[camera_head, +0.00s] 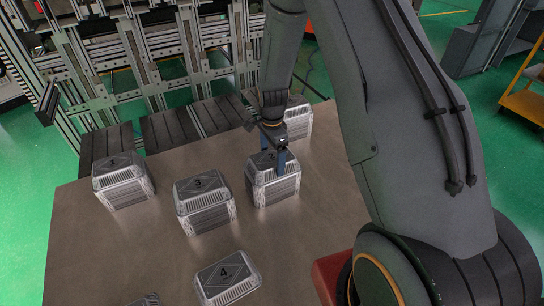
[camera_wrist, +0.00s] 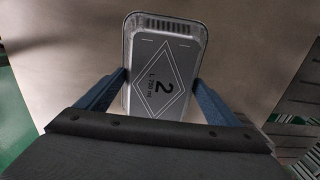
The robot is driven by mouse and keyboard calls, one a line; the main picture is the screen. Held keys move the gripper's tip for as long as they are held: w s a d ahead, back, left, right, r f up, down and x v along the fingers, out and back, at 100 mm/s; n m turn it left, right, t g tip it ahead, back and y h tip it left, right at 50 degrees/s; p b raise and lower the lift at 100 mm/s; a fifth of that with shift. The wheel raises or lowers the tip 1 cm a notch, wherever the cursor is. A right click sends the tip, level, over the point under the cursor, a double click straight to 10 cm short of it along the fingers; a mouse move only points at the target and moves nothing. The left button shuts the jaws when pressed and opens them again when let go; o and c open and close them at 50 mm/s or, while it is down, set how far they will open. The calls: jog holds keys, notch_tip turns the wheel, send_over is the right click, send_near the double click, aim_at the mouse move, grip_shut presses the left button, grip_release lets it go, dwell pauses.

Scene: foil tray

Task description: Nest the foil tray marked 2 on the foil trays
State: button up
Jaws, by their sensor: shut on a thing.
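The foil tray marked 2 (camera_wrist: 150,60) lies between the two blue fingers of my gripper (camera_wrist: 158,98) in the wrist view, its printed face with a diamond and the 2 towards the camera. In the head view my gripper (camera_head: 272,160) is shut on this silver tray (camera_head: 273,190), with the fingers at its sides. Part of its top is hidden by the gripper. I cannot tell whether it rests on the table or hangs just above it. Other similar foil trays stand around it: one marked 3 (camera_head: 208,215) to its left and one marked 4 (camera_head: 228,287) nearer the front.
Another tray (camera_head: 124,190) stands at the far left, and one (camera_head: 299,123) sits behind my gripper, partly hidden. A further tray (camera_head: 145,300) is cut off at the bottom edge. The brown table (camera_head: 110,250) is bare between them. A red block (camera_head: 328,275) is at the right.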

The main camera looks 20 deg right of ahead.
aim_at(272, 157)
jog(key=o, duration=0.9)
jog(key=shift+r, duration=0.1)
notch_tip(272, 157, up, 6)
jog(key=shift+r+b, duration=0.25)
jog(key=shift+b, duration=0.35)
jog(key=shift+r, duration=0.6)
